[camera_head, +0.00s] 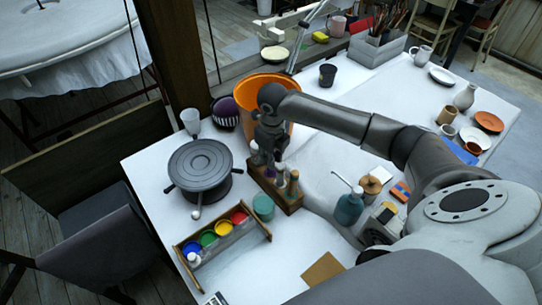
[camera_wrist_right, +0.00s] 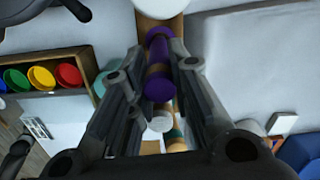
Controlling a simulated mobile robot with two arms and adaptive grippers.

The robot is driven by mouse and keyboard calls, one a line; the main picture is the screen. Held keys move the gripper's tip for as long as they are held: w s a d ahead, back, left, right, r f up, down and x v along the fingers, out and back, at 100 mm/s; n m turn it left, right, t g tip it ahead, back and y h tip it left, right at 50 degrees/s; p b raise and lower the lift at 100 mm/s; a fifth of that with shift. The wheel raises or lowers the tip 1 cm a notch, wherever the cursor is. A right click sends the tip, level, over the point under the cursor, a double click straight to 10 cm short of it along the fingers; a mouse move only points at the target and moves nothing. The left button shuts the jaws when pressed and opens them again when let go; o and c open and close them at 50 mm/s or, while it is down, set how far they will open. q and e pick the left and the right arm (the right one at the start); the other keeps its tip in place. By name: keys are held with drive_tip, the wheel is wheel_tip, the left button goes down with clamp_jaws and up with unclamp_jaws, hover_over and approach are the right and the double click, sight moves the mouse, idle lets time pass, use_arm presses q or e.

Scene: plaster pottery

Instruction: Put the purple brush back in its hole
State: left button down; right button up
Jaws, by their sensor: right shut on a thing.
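The purple brush (camera_wrist_right: 159,82) is between the two fingers of my right gripper (camera_wrist_right: 158,66) in the right wrist view. My right gripper is shut on it. In the head view my right gripper (camera_head: 268,152) is directly above the wooden brush holder (camera_head: 289,206), which stands on the white table. Other brushes stand upright in the holder, one with a wooden handle (camera_head: 293,184) at its right end. The lower end of the purple brush and its hole are hidden, so I cannot tell whether the brush is in the hole. My left gripper is not in view.
A dark turntable (camera_head: 200,165) stands left of the holder, and an orange bucket (camera_head: 247,100) behind it. A teal jar (camera_head: 263,207) is close in front. A paint tray (camera_head: 224,240) and a blue bottle (camera_head: 349,208) stand nearby. The table's front middle is mostly clear.

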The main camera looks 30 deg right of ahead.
drive_tip(key=shift+f, duration=0.25)
drive_tip(key=o, duration=0.9)
drive_tip(key=shift+r, duration=0.15)
drive_tip(key=r, duration=0.7)
drive_tip(key=s+r, duration=0.1)
drive_tip(key=r, duration=0.3)
drive_tip(key=shift+a, duration=0.15)
drive_tip(key=shift+r, duration=0.4)
